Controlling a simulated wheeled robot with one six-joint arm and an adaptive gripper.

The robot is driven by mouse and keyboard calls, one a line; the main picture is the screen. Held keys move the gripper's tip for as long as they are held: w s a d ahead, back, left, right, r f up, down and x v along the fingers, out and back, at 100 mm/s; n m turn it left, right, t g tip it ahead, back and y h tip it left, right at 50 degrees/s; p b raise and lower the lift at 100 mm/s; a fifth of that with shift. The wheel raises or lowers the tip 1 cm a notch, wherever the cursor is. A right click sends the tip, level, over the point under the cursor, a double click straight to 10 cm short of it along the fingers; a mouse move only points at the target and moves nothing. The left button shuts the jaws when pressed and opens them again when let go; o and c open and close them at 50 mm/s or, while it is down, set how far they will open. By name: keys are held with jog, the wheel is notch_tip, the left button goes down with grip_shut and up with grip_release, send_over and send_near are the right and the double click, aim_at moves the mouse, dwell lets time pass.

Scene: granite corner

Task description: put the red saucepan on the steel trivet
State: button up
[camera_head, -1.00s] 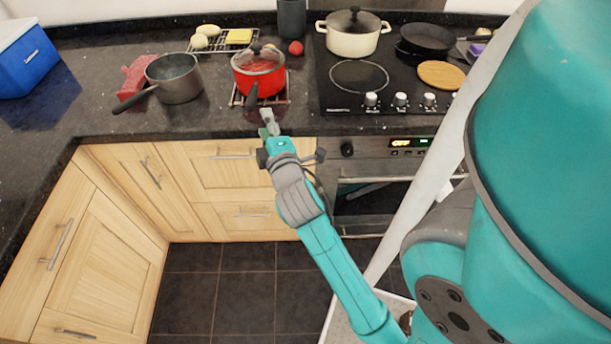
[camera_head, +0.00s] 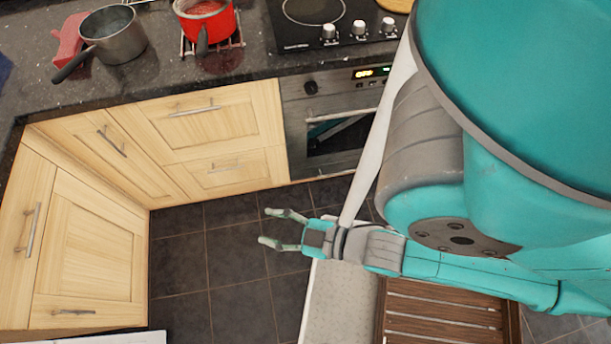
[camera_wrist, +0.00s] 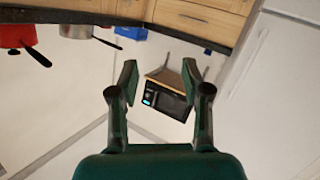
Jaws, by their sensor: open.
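The red saucepan (camera_head: 222,20) stands upright at the top of the head view, its dark handle pointing to the counter's front edge. The steel trivet (camera_head: 236,43) shows as thin wire bars under and around its base. The pan's upper part is cut off by the frame. My gripper (camera_head: 266,226) is open and empty, well away from the pan, in front of the cabinets and over the dark floor tiles. In the wrist view my gripper (camera_wrist: 160,72) has its fingers apart with nothing between them. The red saucepan (camera_wrist: 14,36) shows there at the upper left.
A grey saucepan (camera_head: 117,45) stands left of the red one, beside a red object (camera_head: 68,40). The black hob (camera_head: 310,30) and oven (camera_head: 335,125) are to the right. A slatted wooden piece (camera_head: 440,325) lies low right. A microwave (camera_wrist: 168,98) shows in the wrist view.

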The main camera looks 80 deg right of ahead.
jog(key=s+a+m+y, duration=0.1)
jog(key=s+a+m, duration=0.1)
jog(key=s, duration=0.5)
jog(key=shift+r+g+y, duration=0.3)
jog(key=shift+r, duration=0.15)
dwell(0.7)
